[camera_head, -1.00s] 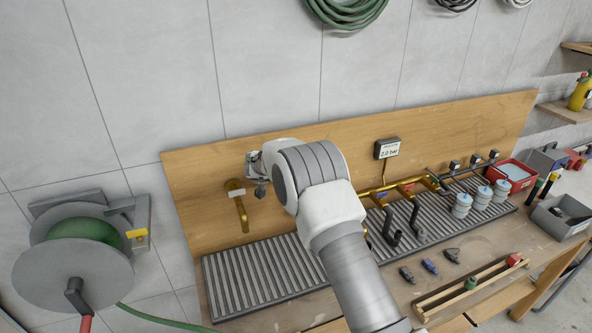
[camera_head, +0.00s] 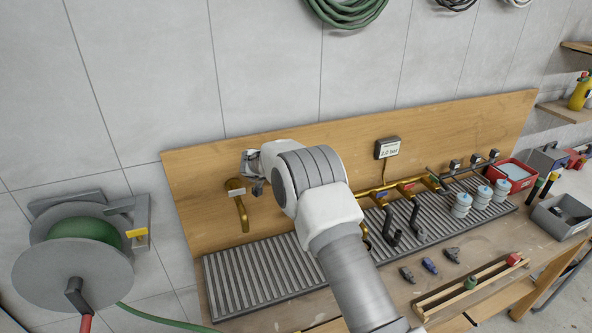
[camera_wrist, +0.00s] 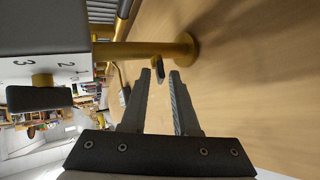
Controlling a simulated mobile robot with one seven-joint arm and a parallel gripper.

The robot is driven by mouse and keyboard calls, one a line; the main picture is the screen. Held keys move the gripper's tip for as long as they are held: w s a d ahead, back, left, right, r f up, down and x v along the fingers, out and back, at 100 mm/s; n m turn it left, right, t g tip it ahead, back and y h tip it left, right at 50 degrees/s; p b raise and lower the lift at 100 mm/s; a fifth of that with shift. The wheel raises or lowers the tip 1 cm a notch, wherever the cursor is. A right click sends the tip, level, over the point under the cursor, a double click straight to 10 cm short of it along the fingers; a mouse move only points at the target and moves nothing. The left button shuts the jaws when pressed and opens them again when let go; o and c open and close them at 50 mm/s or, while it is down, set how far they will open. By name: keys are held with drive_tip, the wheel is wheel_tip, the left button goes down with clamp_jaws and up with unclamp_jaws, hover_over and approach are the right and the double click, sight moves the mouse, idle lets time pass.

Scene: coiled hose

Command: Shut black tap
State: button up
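In the wrist view a brass pipe (camera_wrist: 150,50) runs out from a round flange on the wooden board. A small dark lever (camera_wrist: 158,91) on a short brass stem shows under it, by my fingertips; it looks like the black tap. A grey box (camera_wrist: 45,50) marked with numbers is close on the left, with a black bar (camera_wrist: 42,98) on a brass stem. My gripper (camera_wrist: 165,73) is open, its two fingers apart and nothing visibly clasped. I cannot tell whether a finger touches the lever. In the head view my arm hides most of this area.
A brass spout (camera_head: 241,212) stands left of my wrist, above a slatted grate (camera_head: 260,278). Brass pipework with coloured handles (camera_head: 407,187) and several blue-white bottles (camera_head: 482,197) are to the right. A hose reel (camera_head: 75,270) hangs on the left. A pressure display (camera_head: 387,148) sits on the board.

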wheel_tip(320, 180, up, 7)
idle(0.6)
idle(0.3)
